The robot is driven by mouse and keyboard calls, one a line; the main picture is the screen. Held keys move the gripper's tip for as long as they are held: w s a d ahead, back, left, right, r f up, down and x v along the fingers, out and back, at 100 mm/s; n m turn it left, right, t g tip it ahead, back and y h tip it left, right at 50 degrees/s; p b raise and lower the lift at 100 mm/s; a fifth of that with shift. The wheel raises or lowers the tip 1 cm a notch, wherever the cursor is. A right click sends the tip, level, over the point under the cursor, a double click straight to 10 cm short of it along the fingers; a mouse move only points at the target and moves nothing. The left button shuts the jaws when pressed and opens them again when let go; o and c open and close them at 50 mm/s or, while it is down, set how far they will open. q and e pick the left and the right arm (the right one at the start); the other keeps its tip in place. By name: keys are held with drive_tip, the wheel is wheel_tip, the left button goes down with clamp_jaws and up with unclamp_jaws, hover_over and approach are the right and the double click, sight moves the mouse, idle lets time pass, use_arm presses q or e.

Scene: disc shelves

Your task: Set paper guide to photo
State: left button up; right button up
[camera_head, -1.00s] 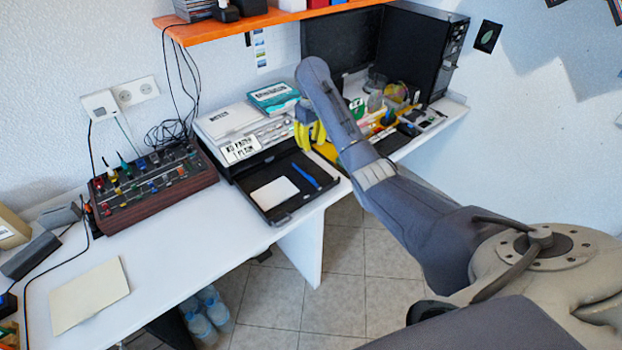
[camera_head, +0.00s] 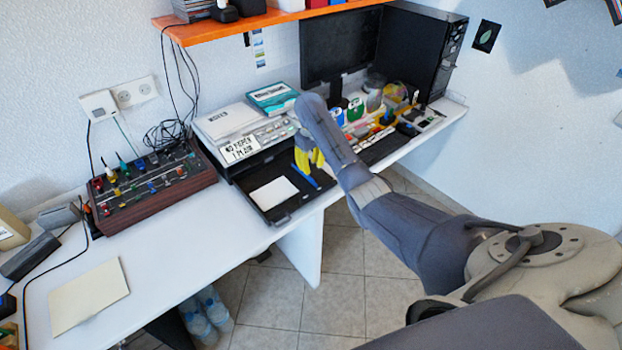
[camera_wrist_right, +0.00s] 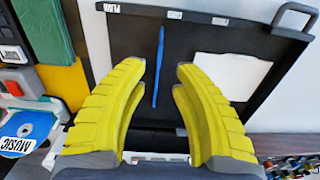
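The printer's black pull-out tray (camera_head: 268,211) extends toward the front of the desk with a white paper sheet (camera_head: 273,193) in it. The thin blue bar, likely the paper guide (camera_head: 306,177), lies in the tray right of the sheet; in the right wrist view the bar (camera_wrist_right: 158,66) stands between the fingertips. A label reading PLAIN (camera_wrist_right: 126,9) and two small labels sit along the tray edge. My right gripper (camera_head: 309,158), with yellow fingers (camera_wrist_right: 159,72), is open over the bar, with gaps on both sides. Contact cannot be told. My left gripper is out of view.
The printer's display (camera_head: 240,150) is lit, its text hard to read. A teal box (camera_head: 273,97) lies on the printer. Bottles and coloured items crowd the desk to the right, before a monitor (camera_head: 340,45). A knob panel (camera_head: 152,187) stands left. The front-left desk is mostly clear.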

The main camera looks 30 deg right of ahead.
sight(311, 178)
drive_tip(key=shift+d+f, duration=0.1)
drive_tip(key=shift+f, duration=3.25)
drive_tip(key=shift+o, duration=0.3)
clamp_jaws()
